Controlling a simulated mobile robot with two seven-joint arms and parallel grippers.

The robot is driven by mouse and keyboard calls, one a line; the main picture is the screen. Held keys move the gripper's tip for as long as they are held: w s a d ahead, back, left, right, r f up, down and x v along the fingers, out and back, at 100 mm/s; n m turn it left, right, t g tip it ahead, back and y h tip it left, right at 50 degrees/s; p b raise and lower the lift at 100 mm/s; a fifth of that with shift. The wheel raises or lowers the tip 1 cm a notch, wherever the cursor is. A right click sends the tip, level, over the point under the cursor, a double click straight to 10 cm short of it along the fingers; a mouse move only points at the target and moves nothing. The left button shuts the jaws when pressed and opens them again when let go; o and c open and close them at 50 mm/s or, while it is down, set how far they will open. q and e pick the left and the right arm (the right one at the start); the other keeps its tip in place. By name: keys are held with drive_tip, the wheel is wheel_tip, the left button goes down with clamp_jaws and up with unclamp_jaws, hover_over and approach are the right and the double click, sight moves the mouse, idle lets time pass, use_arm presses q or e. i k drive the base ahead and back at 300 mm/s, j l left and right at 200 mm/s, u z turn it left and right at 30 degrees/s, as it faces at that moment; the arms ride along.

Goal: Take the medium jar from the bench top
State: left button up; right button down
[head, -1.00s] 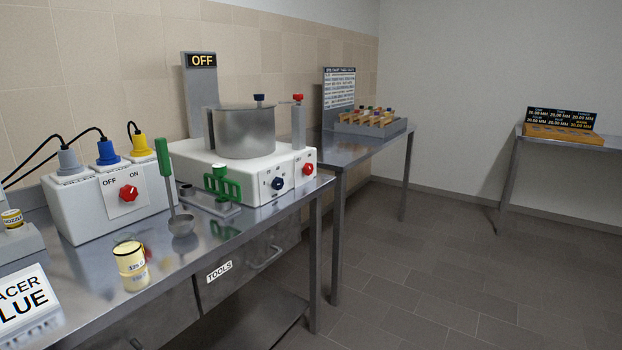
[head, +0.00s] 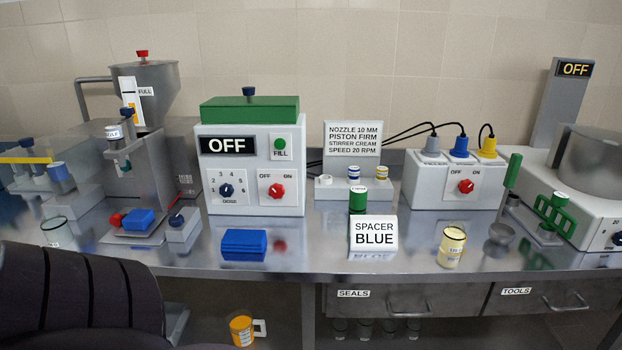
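A small cylindrical jar with pale yellow contents and a label (head: 451,247) stands upright on the bench top (head: 400,262), near the front edge and right of the spacer sign. A clear jar with a dark rim (head: 57,232) stands at the left end of the bench. An orange jar with a white label (head: 241,328) shows below the bench edge. I cannot read which of these is marked medium. Neither gripper shows in the head view, and nothing is seen touching the pale yellow jar.
The socket box (head: 455,182) stands behind. A blue block (head: 244,244) lies further left.

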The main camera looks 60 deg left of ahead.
sight(56, 227)
drive_tip(key=u, duration=3.25)
drive_tip(key=z, duration=0.4)
drive_tip(key=i+j+z, duration=0.15)
drive_tip(key=z, duration=0.3)
drive_tip(key=i+j+z, duration=0.1)
drive_tip(key=j+z, duration=0.35)
drive_tip(key=i+j+z, duration=0.2)
drive_tip(key=j, duration=0.2)
drive_tip(key=j+z, duration=0.2)
drive_tip(key=j, duration=0.2)
drive_tip(key=j+z, duration=0.3)
drive_tip(key=j, duration=1.45)
drive_tip(key=k, duration=0.05)
